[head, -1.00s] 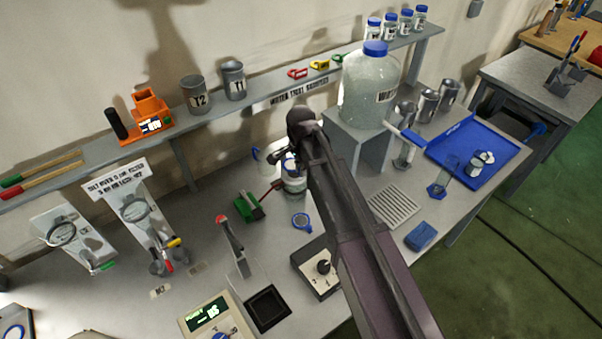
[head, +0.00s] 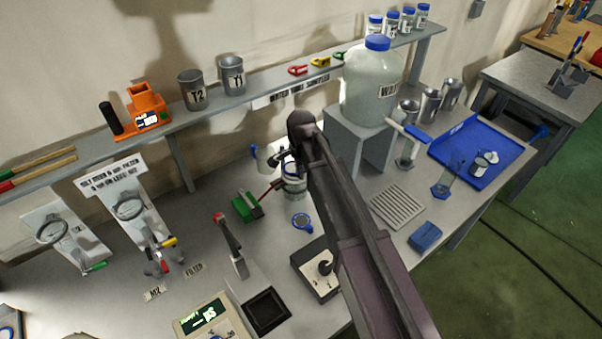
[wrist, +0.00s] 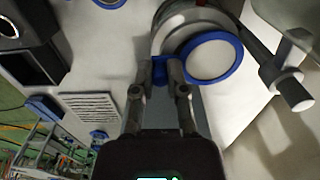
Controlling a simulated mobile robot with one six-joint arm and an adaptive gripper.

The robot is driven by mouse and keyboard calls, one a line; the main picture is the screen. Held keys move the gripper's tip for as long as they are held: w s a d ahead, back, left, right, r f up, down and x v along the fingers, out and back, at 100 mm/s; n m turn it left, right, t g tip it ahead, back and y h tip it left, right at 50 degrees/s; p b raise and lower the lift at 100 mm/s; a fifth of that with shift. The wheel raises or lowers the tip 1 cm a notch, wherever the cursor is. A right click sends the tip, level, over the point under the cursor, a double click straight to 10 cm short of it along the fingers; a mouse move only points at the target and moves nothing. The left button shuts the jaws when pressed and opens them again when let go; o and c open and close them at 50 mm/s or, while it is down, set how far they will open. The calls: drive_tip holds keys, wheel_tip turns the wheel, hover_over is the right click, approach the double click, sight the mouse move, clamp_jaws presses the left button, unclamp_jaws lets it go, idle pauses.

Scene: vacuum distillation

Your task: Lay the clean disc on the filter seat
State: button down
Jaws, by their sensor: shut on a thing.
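My gripper (wrist: 159,82) is shut on the blue tab of a round white disc with a blue rim (wrist: 208,58) in the wrist view. The disc is held flat in front of the fingertips. A pale round vessel top (wrist: 172,26), apparently the filter seat, lies under and beside it, partly covered by the disc. I cannot tell whether disc and seat touch. In the head view the glass filter vessel (head: 294,187) stands on the bench, with my arm hiding part of it and of the gripper. Another blue-rimmed disc (head: 302,221) lies on the bench.
A green-and-grey block (head: 247,206) stands left of the vessel. A large water bottle (head: 370,85) stands on a raised block to the right. A slotted drain plate (head: 397,207), a blue sponge-like block (head: 425,236) and a blue tray (head: 500,160) lie further right.

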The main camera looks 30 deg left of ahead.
drive_tip(key=shift+f, duration=0.15)
drive_tip(key=c, duration=0.7)
unclamp_jaws()
wheel_tip(320, 180, up, 12)
drive_tip(key=p, duration=1.2)
drive_tip(key=shift+r, duration=0.2)
idle(0.5)
